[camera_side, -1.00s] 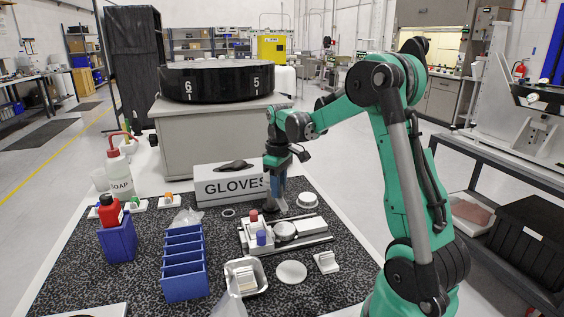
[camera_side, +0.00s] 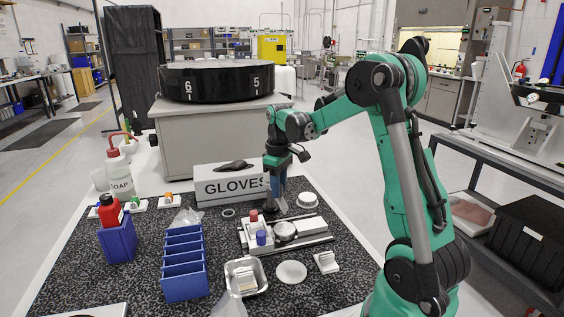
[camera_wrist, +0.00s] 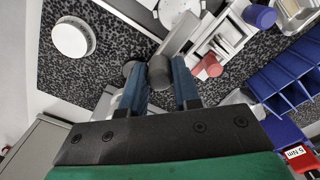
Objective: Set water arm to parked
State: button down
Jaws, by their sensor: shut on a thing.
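My gripper (camera_wrist: 162,88) points down at the back of the mirror fixture (camera_side: 262,247), in front of the glove box. In the wrist view its two blue fingers stand either side of a dark grey round knob (camera_wrist: 158,69), and I take them to be shut on it. A second dark grey round end (camera_wrist: 132,69) shows beside the left finger. Which part is the water arm is not clear; the held knob may belong to it. The fixture carries a red knob (camera_side: 254,215), a blue knob (camera_side: 261,238) and a round silver disc (camera_side: 284,230). The fingertips are partly hidden.
A white round piece (camera_side: 307,200) lies right of my gripper. The glove box (camera_side: 222,187) stands close behind. Blue slotted rack (camera_side: 184,263), metal tray (camera_side: 246,275), white disc (camera_side: 291,272) and small white block (camera_side: 326,262) lie nearer. The mat's right front is clear.

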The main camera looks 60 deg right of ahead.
jog(key=shift+w+a, duration=0.1)
dwell(0.4)
jog(key=w+m, duration=1)
jog(key=m, duration=0.8)
jog(key=shift+w+d, duration=0.1)
jog(key=shift+d, duration=0.1)
dwell(0.5)
jog(key=c, duration=0.6)
grip_release()
jog(key=shift+c, duration=0.2)
jog(key=shift+r, duration=0.1)
